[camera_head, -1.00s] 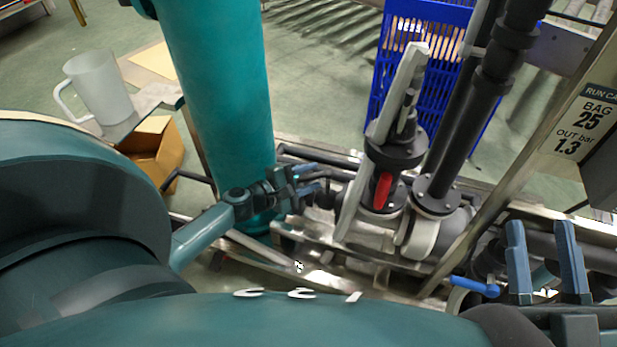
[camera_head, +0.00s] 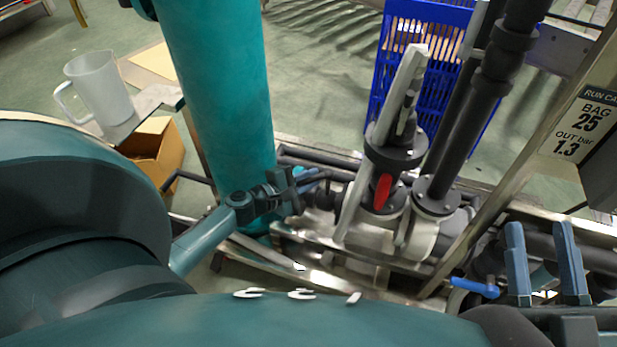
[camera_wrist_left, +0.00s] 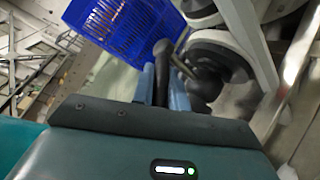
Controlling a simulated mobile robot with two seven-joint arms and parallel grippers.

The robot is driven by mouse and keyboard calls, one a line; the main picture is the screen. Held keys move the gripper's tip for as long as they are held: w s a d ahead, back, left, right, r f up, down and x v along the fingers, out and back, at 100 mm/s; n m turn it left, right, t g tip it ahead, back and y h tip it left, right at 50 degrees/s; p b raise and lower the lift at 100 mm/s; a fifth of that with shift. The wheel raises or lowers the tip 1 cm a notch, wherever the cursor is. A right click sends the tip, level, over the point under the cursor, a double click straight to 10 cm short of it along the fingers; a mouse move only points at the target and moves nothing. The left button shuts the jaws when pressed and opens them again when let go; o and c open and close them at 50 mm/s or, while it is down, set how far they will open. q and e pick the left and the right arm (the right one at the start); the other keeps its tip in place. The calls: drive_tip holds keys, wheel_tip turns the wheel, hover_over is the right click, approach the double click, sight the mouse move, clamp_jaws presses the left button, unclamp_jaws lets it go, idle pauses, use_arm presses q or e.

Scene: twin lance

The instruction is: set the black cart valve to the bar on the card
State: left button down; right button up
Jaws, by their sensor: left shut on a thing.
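The card (camera_head: 583,122) hangs at the right of the head view and reads "BAG 25" and "OUT bar 1.3". My left gripper (camera_head: 312,181) is low beside the teal column, left of the pale pump and pipe assembly. In the left wrist view its blue fingers (camera_wrist_left: 164,85) are shut on a black handle (camera_wrist_left: 163,50) with a rounded end, which I take to be the black cart valve's. The fingers hide part of it. In the head view the handle is mostly hidden by the gripper. My right gripper (camera_head: 545,263) is open and empty at the lower right.
A red lever (camera_head: 383,190) sits on the pump assembly, right of my left gripper. A blue-handled valve (camera_head: 475,287) is just left of my right gripper. A blue crate (camera_head: 425,75) stands behind. A jug (camera_head: 100,87) and a cardboard box (camera_head: 153,150) are at the left.

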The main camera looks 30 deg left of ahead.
use_arm(q)
drive_tip(key=c, duration=1.4)
unclamp_jaws()
use_arm(e)
drive_tip(key=shift+f, duration=0.3)
use_arm(q)
drive_tip(key=shift+s, duration=0.1)
